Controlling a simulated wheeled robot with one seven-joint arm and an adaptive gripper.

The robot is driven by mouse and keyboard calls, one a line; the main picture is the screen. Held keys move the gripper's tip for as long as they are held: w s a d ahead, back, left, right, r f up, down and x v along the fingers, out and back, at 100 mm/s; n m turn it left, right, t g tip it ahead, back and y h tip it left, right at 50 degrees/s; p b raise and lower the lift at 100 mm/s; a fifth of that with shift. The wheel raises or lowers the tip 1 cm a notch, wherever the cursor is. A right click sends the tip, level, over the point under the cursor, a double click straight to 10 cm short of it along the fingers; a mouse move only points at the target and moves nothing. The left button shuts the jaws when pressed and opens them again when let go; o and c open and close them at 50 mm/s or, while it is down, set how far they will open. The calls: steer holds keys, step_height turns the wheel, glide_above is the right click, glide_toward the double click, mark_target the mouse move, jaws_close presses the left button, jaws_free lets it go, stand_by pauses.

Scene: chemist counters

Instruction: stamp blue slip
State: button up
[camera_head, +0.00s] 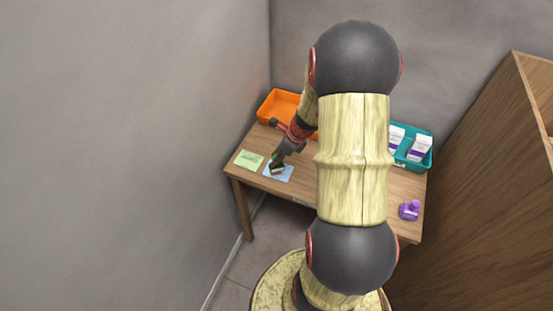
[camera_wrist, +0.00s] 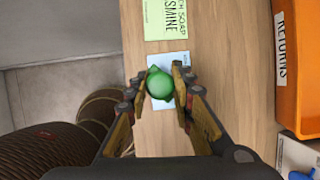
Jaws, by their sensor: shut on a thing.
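The blue slip (camera_head: 284,173) lies flat on the wooden table, right of the green slip (camera_head: 249,160). My gripper (camera_head: 277,165) is over the blue slip in the head view. In the wrist view my gripper (camera_wrist: 161,84) is shut on a green stamp (camera_wrist: 160,85), seen from above by its round knob. I cannot tell whether the stamp touches the slip. The green slip (camera_wrist: 166,18) with printed text lies beyond it.
An orange bin (camera_head: 277,104) stands at the back left, labelled "RETURNS" in the wrist view. A teal bin (camera_head: 425,157) with white packets (camera_head: 420,147) is at the back right. A purple stamp (camera_head: 409,210) stands at the right front. My arm hides the table's middle.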

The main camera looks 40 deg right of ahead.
steer(key=shift+r+p, duration=1.65)
steer(key=shift+r, duration=0.25)
steer(key=shift+f, duration=0.1)
